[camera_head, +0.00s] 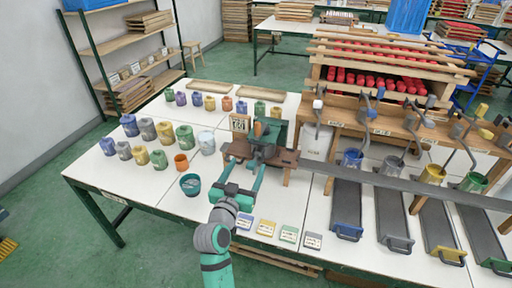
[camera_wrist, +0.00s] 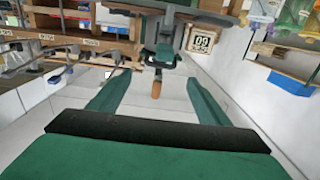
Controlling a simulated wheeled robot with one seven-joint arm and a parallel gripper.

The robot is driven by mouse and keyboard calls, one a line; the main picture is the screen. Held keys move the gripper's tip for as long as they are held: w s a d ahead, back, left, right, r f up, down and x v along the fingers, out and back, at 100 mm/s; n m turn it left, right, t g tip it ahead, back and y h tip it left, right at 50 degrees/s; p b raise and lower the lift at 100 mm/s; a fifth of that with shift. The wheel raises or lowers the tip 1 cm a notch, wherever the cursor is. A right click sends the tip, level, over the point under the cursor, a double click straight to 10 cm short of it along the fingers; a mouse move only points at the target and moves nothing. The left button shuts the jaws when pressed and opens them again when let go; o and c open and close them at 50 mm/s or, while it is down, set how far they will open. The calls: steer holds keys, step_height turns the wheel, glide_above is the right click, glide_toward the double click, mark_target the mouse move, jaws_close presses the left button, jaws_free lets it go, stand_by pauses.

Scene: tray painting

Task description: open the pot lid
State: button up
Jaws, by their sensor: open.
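Several lidded pots stand on the left of the white table, among them a green pot (camera_head: 185,136), a yellow pot (camera_head: 159,158) and a blue pot (camera_head: 129,125). Their lids look closed. I cannot tell which pot is meant. My gripper (camera_head: 246,172) is in front of a green bench device (camera_head: 272,132), to the right of these pots. In the wrist view my gripper (camera_wrist: 156,95) is open, with its two green fingers apart. A brown handle-like part (camera_wrist: 156,88) shows between and beyond the fingers; nothing looks held.
An open teal bucket (camera_head: 190,185) and an orange cup (camera_head: 181,162) stand left of my gripper. Coloured cards (camera_head: 266,228) lie at the table's front. Ramps with paint pots, including a blue one (camera_head: 351,158), fill the right. A number sign (camera_head: 239,123) stands behind.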

mark_target(257, 144)
steer(key=x, duration=1.1)
steer(key=shift+w+r, duration=0.1)
steer(key=shift+r, duration=0.25)
steer(key=shift+c, duration=0.7)
